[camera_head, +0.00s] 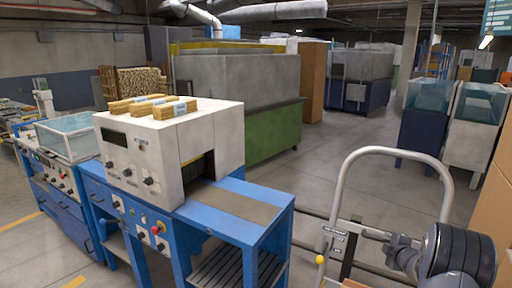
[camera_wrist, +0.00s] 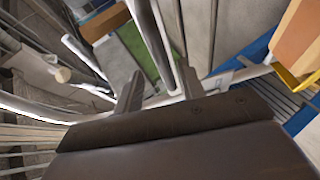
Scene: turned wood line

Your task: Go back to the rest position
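My gripper (camera_wrist: 160,85) shows in the wrist view with its two grey fingers apart, and I see nothing held between them. Behind the fingers are pale tubes, a green strip and grey floor. In the head view part of my arm (camera_head: 455,255) is at the bottom right, beside a bent metal tube frame (camera_head: 345,180). My fingertips cannot be made out in the head view.
A white machine (camera_head: 220,135) on a blue frame with an outfeed bed (camera_head: 235,205) stands at left, with several wooden pieces (camera_head: 150,105) on top. Tall bins (camera_head: 425,140) stand at right. Open floor (camera_head: 340,135) lies between. A tan block (camera_wrist: 297,40) shows in the wrist view.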

